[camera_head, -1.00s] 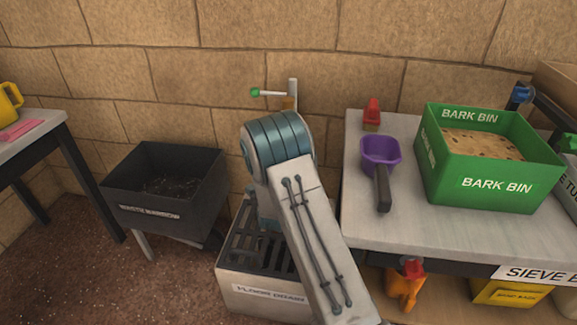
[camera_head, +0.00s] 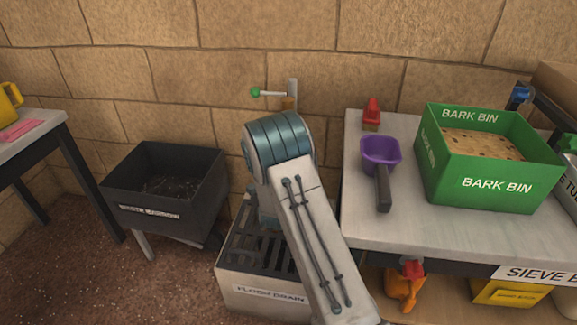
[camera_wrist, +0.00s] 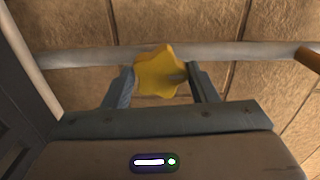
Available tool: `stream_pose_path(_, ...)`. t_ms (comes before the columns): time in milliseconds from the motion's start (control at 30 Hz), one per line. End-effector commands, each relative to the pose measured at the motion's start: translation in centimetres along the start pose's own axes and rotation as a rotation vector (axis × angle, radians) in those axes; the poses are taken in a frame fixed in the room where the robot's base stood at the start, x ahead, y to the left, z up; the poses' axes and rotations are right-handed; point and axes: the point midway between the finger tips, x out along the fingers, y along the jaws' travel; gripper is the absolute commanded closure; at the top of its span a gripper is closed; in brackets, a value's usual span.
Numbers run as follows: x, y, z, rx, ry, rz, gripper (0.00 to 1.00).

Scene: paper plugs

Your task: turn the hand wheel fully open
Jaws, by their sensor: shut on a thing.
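The hand wheel (camera_wrist: 158,70) is a yellow, lobed knob in the wrist view, in front of a pale horizontal pipe (camera_wrist: 90,56). My gripper (camera_wrist: 162,82) has one finger on each side of the wheel and is shut on it. In the head view my arm hides both the wheel and the gripper.
A lever with a green knob (camera_head: 255,92) is on the wall above my arm. A floor drain box (camera_head: 262,292) stands below it. A dark waste barrow (camera_head: 130,190) is at left. The right bench holds a purple scoop (camera_head: 380,152) and a green bark bin (camera_head: 490,185).

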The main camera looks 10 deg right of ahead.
Motion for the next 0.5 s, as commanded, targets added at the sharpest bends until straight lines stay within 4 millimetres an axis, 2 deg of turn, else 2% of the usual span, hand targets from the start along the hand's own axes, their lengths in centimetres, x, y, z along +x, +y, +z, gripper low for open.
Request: stream_pose_path(500,-0.07,0.01,0.06,-0.63,-0.001,0.001,0.71)
